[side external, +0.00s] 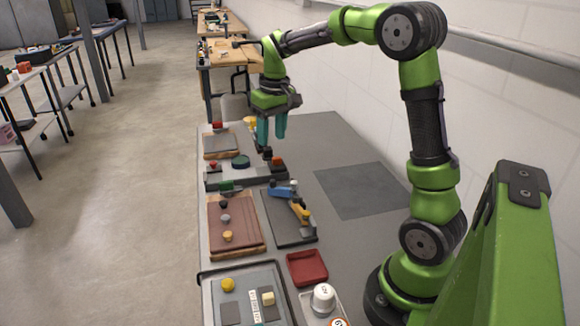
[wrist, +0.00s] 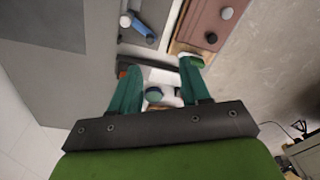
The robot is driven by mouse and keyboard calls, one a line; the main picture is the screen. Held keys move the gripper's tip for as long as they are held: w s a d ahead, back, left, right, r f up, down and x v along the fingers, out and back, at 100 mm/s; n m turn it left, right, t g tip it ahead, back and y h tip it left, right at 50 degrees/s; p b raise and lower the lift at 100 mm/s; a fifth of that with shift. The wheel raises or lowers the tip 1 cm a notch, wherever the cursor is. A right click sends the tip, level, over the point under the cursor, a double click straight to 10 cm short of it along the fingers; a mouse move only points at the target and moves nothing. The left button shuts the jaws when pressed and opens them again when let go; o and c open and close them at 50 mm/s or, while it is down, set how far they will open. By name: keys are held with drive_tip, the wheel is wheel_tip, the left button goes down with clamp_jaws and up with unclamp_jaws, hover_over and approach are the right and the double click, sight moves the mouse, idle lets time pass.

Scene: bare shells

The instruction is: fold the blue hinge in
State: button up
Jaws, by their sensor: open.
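The blue hinge (side external: 284,190) lies on a dark grey board, with a yellow piece (side external: 298,212) beside it on the same board. In the wrist view the blue hinge (wrist: 142,28) shows near the top, beyond the fingertips, with a pale end. My gripper (side external: 271,138) has two teal fingers pointing down. It is open and empty, above the far part of the table and apart from the hinge. In the wrist view the gripper (wrist: 160,68) spans a pale unit with a round bluish-green knob. How far the hinge is folded is too small to tell.
A brown board (side external: 243,243) with several knobs stands left of the hinge board. A grey unit (side external: 225,181) with coloured knobs is beyond it. A red tray (side external: 322,280) and white cup (side external: 323,298) are nearer. A flat grey patch (side external: 355,190) to the right is clear.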

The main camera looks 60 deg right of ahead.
sight(273, 181)
drive_tip(key=f, duration=0.5)
drive_tip(key=w+d+f+n, duration=0.1)
drive_tip(key=f, duration=0.4)
drive_tip(key=w+d+f+n+g, duration=0.1)
drive_tip(key=f, duration=0.4)
drive_tip(key=shift+d+f, duration=0.25)
drive_tip(key=shift+c, duration=0.3)
clamp_jaws()
